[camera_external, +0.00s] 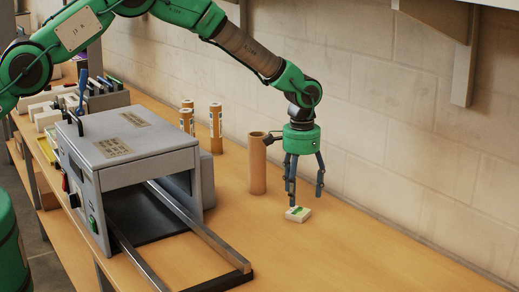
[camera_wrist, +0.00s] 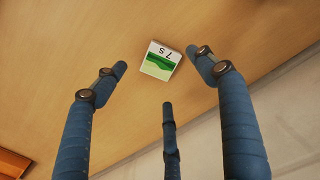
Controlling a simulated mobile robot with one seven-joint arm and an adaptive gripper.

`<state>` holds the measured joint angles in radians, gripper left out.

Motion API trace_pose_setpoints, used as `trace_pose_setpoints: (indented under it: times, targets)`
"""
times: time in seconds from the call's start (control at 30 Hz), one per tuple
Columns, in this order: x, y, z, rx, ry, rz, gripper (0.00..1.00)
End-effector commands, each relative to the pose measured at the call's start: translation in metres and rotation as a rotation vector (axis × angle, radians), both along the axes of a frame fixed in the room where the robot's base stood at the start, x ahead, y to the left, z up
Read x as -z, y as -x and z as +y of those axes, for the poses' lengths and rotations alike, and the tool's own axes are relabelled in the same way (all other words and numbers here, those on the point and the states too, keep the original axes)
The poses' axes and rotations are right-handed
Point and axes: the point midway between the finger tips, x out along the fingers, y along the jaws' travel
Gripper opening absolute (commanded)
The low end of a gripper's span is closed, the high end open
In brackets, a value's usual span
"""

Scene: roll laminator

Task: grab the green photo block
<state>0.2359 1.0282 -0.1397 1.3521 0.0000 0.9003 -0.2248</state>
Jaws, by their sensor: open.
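The green photo block (camera_external: 298,214) is a small white block with a green picture on its top. It lies flat on the wooden workbench, right of the laminator's rails. My gripper (camera_external: 305,195) points down just above the block and is open and empty. In the wrist view its blue fingers (camera_wrist: 163,80) are spread around the block's sides, apart from it. The exact height gap is hard to tell.
A grey roll laminator (camera_external: 140,140) with dark rails (camera_external: 200,225) stands to the left. A brown cardboard tube (camera_external: 257,165) stands close behind my gripper, with more tubes (camera_external: 215,128) further back. The wall (camera_external: 385,120) runs behind. The bench (camera_external: 390,255) at the right is clear.

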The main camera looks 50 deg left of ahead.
Motion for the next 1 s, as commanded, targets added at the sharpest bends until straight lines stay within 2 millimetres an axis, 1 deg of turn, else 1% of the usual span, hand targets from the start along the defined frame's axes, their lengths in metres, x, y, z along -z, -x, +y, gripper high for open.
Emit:
trace_pose_setpoints:
  times: [0.1, 0.43, 0.57, 1.0]
  targets:
    - [0.003, 0.000, 0.000, 0.000, 0.000, 0.001, 0.71]
    - [0.004, 0.000, 0.000, 0.000, 0.000, 0.001, 0.71]
    - [0.010, 0.001, 0.000, 0.000, 0.000, 0.002, 0.71]
    - [0.050, 0.001, 0.001, 0.000, 0.000, 0.001, 0.71]
